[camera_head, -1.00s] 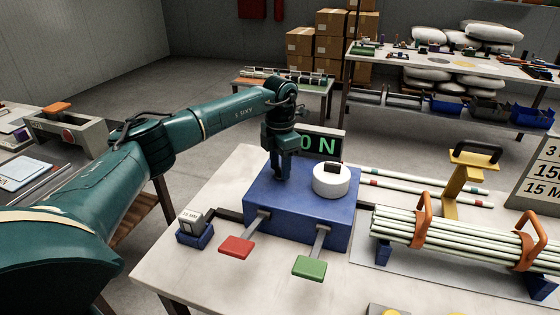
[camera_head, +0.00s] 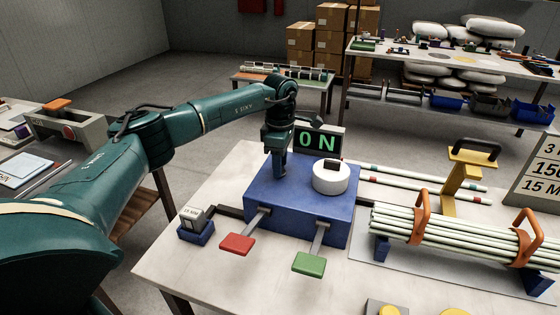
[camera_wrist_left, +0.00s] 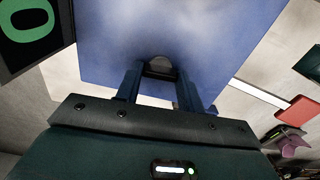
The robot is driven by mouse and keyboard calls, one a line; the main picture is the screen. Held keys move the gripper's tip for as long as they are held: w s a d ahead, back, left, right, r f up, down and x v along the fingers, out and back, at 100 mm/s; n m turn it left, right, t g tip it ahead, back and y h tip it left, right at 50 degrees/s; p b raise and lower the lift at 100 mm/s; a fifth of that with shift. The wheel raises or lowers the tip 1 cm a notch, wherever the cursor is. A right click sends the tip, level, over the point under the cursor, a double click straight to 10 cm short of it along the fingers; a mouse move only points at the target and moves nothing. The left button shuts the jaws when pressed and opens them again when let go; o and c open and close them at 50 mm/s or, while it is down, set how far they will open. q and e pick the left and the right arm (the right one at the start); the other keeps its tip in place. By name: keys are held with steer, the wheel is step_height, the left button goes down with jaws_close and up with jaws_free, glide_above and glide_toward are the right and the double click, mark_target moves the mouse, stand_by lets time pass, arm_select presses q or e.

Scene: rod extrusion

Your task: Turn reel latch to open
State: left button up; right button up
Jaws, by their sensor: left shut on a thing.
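A blue box (camera_head: 300,215) stands on the white table. A white round knob (camera_head: 331,180) with a black grip is on its top right. My left gripper (camera_head: 279,175) points down at the box's top left. In the left wrist view its two fingers (camera_wrist_left: 160,72) stand on either side of a small dark part (camera_wrist_left: 160,70), which I take to be the latch, and are shut on it. The fingers hide most of this part, so its angle is hard to tell. My right gripper is in neither view.
A display (camera_head: 318,142) reading "0 N" stands behind the box. A red pedal (camera_head: 237,243) and a green pedal (camera_head: 309,264) stick out in front. Bundled pale rods (camera_head: 450,235) lie to the right. A small scale-like block (camera_head: 195,226) sits left.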

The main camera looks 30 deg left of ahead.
arm_select(q)
steer(key=shift+r+m, duration=0.1)
steer(key=shift+m, duration=0.3)
steer(key=o, duration=1)
step_height(320, 180, up, 13)
steer(key=shift+b, duration=0.35)
stand_by(0.4)
